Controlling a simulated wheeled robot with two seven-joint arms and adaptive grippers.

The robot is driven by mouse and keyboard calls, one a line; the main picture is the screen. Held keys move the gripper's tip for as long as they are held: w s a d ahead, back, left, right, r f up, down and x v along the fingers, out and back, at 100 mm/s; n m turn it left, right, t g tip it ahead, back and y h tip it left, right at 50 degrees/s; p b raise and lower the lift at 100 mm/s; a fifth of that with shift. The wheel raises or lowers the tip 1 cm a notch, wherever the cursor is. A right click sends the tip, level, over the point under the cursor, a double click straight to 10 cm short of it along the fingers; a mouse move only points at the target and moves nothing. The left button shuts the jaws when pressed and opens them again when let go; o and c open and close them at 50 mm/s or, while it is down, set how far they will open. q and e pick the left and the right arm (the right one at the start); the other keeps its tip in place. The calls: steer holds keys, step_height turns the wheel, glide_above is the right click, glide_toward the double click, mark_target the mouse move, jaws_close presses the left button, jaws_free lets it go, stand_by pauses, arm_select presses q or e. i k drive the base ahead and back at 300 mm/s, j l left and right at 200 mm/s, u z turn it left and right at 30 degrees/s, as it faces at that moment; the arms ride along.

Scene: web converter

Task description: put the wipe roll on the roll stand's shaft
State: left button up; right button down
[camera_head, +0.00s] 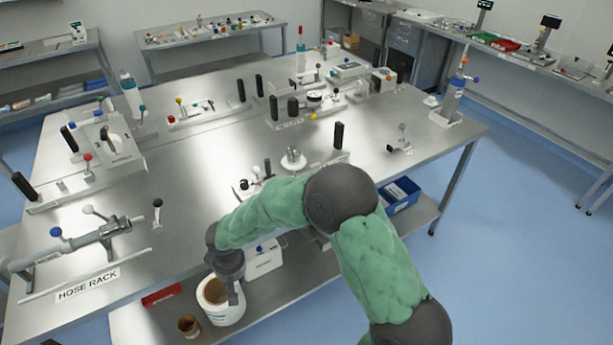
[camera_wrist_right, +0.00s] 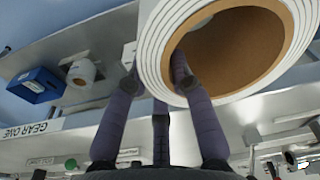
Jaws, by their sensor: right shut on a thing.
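The wipe roll (camera_head: 220,304) is a thick white roll with a brown cardboard core, at the lower middle of the head view, by the table's front edge. It fills the top of the right wrist view (camera_wrist_right: 152,45). My right gripper (camera_head: 234,288) is shut on its wall, and in the wrist view (camera_wrist_right: 157,84) one finger reaches into the core while another is outside. The core's open end faces up in the head view. I cannot tell the roll stand or its shaft surely among the table fixtures. My left gripper is not in view.
The steel table (camera_head: 185,215) carries several fixtures with knobs and black handles. A hose rack (camera_head: 85,245) is at its front left. A lower shelf holds a white box (camera_head: 265,261), a brown tub (camera_head: 188,326) and a blue bin (camera_head: 402,194). The table's middle left is bare.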

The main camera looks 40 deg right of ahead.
mark_target(294, 161)
steer(key=l+u, duration=0.1)
steer(key=l, duration=0.35)
steer(key=k+l+u, duration=0.15)
steer(key=l, duration=0.25)
steer(key=l+u, duration=0.1)
steer(key=l, duration=0.3)
steer(key=k+l+u, duration=0.1)
steer(key=l, duration=0.3)
steer(key=k+l, duration=0.05)
steer(key=k, duration=0.05)
